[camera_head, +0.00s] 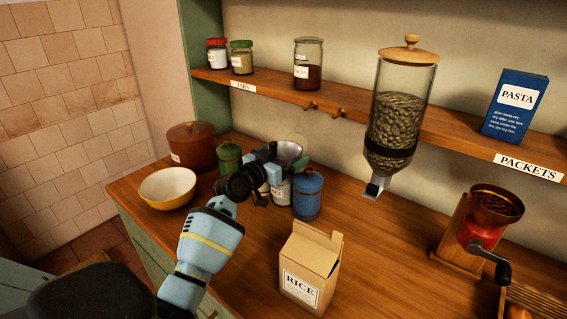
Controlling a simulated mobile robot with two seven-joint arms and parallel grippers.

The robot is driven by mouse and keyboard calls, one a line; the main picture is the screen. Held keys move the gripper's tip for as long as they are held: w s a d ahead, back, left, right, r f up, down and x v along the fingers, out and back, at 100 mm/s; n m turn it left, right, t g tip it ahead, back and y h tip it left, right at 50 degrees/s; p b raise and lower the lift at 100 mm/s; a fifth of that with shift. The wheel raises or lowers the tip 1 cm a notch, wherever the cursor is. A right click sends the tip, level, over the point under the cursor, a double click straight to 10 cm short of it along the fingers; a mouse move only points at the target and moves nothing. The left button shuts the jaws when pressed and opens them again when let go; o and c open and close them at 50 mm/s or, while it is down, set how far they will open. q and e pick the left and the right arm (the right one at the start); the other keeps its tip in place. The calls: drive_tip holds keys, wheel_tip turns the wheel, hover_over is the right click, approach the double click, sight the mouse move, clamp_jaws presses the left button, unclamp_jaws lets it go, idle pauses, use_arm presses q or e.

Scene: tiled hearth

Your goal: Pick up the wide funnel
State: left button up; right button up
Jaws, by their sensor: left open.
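A silvery, wide-rimmed bowl shape that looks like the wide funnel (290,150) shows behind my left gripper. It appears to sit above a pale labelled jar (281,190) on the wooden counter, but the gripper hides its lower part and how it rests. My left gripper (274,172) is open, reaching in from the lower left, in front of the funnel and close to it. I cannot tell whether the fingers touch the funnel. My right gripper is not in view.
Close around stand a blue canister (308,194), a green canister (229,158), a brown lidded pot (191,146) and a yellow bowl (167,188). An open rice box (309,268) stands in front. A bean dispenser (396,115) and grinder (482,228) are right. Counter between them is clear.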

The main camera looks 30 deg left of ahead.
sight(277, 148)
use_arm(q)
drive_tip(key=shift+c, duration=0.3)
drive_tip(key=c, duration=0.9)
drive_tip(key=shift+o, duration=0.2)
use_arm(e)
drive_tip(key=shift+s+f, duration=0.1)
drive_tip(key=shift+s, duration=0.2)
use_arm(q)
drive_tip(key=shift+r, duration=0.1)
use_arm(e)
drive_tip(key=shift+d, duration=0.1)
use_arm(q)
wheel_tip(277, 148, up, 3)
drive_tip(key=shift+r, duration=0.15)
drive_tip(key=shift+s+d+r, duration=0.15)
drive_tip(key=shift+s, duration=0.15)
drive_tip(key=s+d, duration=0.2)
drive_tip(key=s, duration=0.5)
drive_tip(key=s+d+r+p, duration=0.1)
drive_tip(key=s+d, duration=0.2)
drive_tip(key=s, duration=0.4)
drive_tip(key=shift+s+r, duration=0.15)
drive_tip(key=shift+s, duration=0.1)
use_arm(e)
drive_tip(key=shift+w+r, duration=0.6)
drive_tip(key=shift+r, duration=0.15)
use_arm(q)
drive_tip(key=shift+d, duration=0.1)
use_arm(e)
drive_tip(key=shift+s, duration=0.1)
